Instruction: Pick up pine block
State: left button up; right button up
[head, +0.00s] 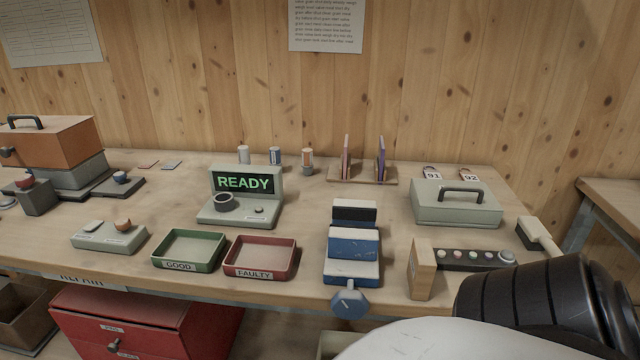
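The pine block (421,268) is a light wooden block standing upright near the front edge of the workbench. It stands right of the blue stepped device and at the left end of a dark strip with coloured buttons. Part of my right arm, white and black, fills the lower right corner, to the right of the block and nearer to me. Its gripper does not show. My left gripper is also out of view.
The blue stepped device (353,262) has a knob jutting over the front edge. The button strip (472,259) and a pale-handled tool (538,235) lie right of the block. A grey-green case (455,208) stands behind. Green (188,249) and red (260,257) trays sit left.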

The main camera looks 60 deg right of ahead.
aim_at(423, 261)
jog(key=i, duration=0.9)
jog(key=z, duration=2.8)
